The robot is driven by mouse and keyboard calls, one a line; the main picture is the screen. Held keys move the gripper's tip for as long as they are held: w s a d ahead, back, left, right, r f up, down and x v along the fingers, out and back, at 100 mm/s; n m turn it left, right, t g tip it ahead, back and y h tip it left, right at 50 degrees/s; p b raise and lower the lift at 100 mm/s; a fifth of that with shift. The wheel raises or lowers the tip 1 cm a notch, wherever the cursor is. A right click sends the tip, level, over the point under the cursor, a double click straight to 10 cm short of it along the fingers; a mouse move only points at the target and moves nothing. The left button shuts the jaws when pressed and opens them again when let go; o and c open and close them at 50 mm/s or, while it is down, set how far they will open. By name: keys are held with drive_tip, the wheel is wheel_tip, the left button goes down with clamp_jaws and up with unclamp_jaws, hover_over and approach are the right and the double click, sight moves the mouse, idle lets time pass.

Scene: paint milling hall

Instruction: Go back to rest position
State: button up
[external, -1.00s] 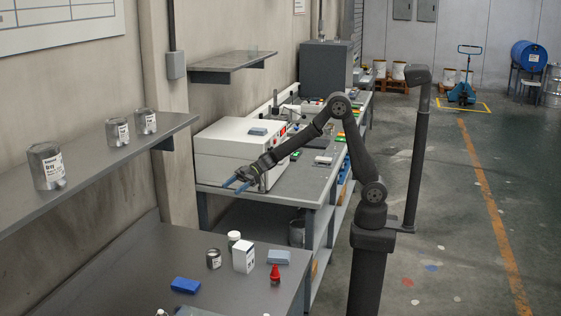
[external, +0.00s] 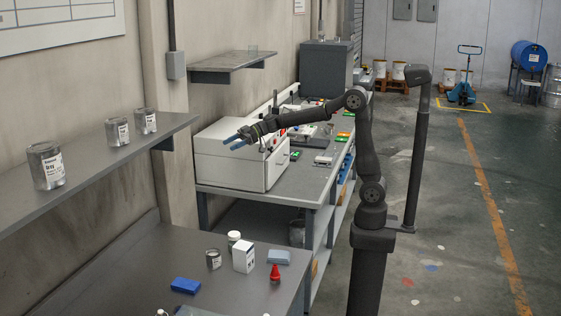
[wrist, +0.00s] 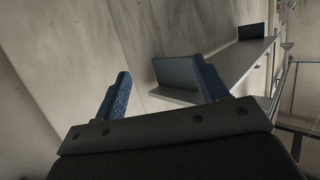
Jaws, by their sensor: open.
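My gripper (external: 236,140) is in the air in front of the white cabinet (external: 222,172), with its blue fingers pointing left toward the wall. In the wrist view, the two blue fingers of my gripper (wrist: 160,92) stand wide apart with nothing between them. Beyond them are the bare wall and a wall shelf (wrist: 228,72). My arm reaches left from its column, with the forearm nearly level. I cannot tell from the external view how far the fingertips are from the cabinet.
A near shelf (external: 85,182) carries several metal cans. The front table (external: 120,270) holds a blue block (external: 185,285), a white box (external: 243,257), a small can (external: 213,259) and a red-topped item (external: 274,273). The bench (external: 295,184) behind is cluttered. Floor to the right is open.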

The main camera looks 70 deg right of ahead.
drive_tip(key=w+d+r+m+t+h, duration=0.1)
drive_tip(key=d+r+m+t+h, duration=0.15)
drive_tip(key=d+r, duration=0.7)
drive_tip(key=d+f+m+t+h, duration=0.1)
drive_tip(key=d+m+h, duration=0.3)
drive_tip(key=d, duration=1.4)
drive_tip(key=shift+w+d+f+t, duration=0.15)
drive_tip(key=shift+w+d+t, duration=0.05)
drive_tip(key=shift+w+t, duration=0.2)
drive_tip(key=shift+o, duration=0.2)
drive_tip(key=shift+h, duration=0.25)
